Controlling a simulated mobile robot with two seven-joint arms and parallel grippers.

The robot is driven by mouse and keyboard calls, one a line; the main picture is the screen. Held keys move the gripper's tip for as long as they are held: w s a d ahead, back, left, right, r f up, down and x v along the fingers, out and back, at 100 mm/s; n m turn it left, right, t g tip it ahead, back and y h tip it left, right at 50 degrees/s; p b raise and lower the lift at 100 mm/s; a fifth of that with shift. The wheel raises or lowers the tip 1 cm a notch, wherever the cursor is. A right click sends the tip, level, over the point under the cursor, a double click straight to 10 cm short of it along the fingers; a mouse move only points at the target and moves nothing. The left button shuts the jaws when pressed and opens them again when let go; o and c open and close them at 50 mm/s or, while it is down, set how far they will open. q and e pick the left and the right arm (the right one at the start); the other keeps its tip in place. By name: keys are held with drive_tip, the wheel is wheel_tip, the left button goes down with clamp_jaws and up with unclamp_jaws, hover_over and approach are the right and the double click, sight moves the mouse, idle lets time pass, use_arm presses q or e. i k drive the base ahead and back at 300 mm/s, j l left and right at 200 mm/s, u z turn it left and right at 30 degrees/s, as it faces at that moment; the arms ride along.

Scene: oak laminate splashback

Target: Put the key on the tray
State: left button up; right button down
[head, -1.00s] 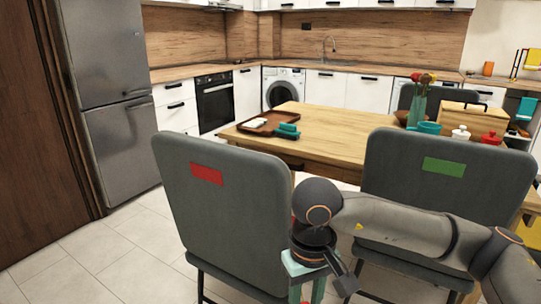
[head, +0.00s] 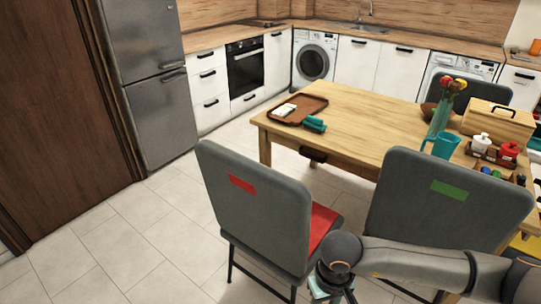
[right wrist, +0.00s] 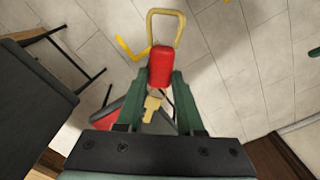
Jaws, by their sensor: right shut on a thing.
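The key (right wrist: 152,104) is small and brass, attached to a red fob (right wrist: 161,67) with a brass loop (right wrist: 166,24) in the right wrist view. My right gripper (right wrist: 163,80) is shut on the red fob, and the key hangs between its fingers. In the head view my right gripper (head: 334,284) is at the bottom, near the chairs, away from the tray; the key cannot be made out there. The brown tray (head: 312,104) lies on the far left end of the wooden table. A white item (head: 285,109) is on it. My left gripper is not in view.
A grey chair with a red label (head: 270,210) and one with a green label (head: 440,220) stand before the table (head: 370,125). A teal object (head: 314,124) lies by the tray's near edge. A teal mug (head: 440,144), vase and box crowd the table's right side.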

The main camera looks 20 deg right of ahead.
sight(307, 104)
drive_tip(key=i+j+u, duration=0.5)
drive_tip(key=i+u, duration=0.3)
drive_tip(key=i, duration=0.15)
drive_tip(key=i+u, duration=0.4)
drive_tip(key=i, duration=0.15)
drive_tip(key=i+z, duration=0.1)
drive_tip(key=i, duration=0.5)
drive_tip(key=i+j+z, duration=0.1)
drive_tip(key=i, duration=0.45)
drive_tip(key=i+z, duration=0.45)
drive_tip(key=i+j+z, duration=0.1)
drive_tip(key=i+z, duration=0.35)
drive_tip(key=i+l+z, duration=0.1)
drive_tip(key=i+z, duration=1.1)
drive_tip(key=i, duration=0.2)
drive_tip(key=i+z, duration=0.25)
drive_tip(key=i, duration=0.3)
drive_tip(key=i+z, duration=0.4)
drive_tip(key=i+j+z, duration=0.5)
drive_tip(key=i+z, duration=0.35)
drive_tip(key=i+j+z, duration=0.2)
drive_tip(key=z, duration=0.25)
drive_tip(key=i+j, duration=0.05)
drive_tip(key=i, duration=0.05)
